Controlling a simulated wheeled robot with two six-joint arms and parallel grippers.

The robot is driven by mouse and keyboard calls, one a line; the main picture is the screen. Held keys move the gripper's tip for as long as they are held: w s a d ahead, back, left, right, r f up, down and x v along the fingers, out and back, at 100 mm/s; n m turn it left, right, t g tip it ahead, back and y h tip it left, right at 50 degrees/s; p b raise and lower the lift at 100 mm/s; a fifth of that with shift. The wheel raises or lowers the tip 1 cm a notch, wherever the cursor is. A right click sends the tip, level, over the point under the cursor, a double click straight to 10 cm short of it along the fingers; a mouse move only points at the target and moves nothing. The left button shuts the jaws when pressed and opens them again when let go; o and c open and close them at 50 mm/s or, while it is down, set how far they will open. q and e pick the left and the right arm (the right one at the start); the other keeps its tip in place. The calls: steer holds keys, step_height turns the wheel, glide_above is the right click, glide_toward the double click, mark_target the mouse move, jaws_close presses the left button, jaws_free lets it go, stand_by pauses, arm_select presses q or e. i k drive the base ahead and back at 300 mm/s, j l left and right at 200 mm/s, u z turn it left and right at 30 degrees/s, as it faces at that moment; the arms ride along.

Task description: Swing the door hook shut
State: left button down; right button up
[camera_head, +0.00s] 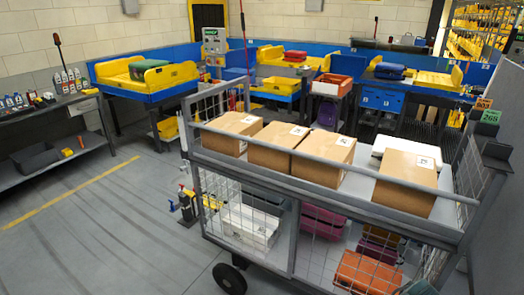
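A grey wheeled cage cart (335,182) with mesh sides fills the right half of the head view. A mesh panel (240,205) closes part of its lower front. I cannot make out the door hook at this size, nor whether it is open or shut. Neither of my grippers is in view.
Several cardboard boxes (275,146) stand on the cart's top shelf. Coloured bins, including an orange one (367,272), sit below. A workbench (75,145) is at left. Yellow and blue tray stations (148,80) line the back. The floor (90,230) at left is clear.

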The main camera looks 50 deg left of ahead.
mark_target(182, 168)
steer(key=u, duration=2.25)
steer(key=i+j+u, duration=0.2)
steer(key=i, duration=0.35)
steer(key=i+j+u, duration=0.15)
steer(key=i+j, duration=0.2)
steer(key=i, duration=0.2)
steer(key=i+j+u, duration=0.2)
steer(key=i, duration=0.4)
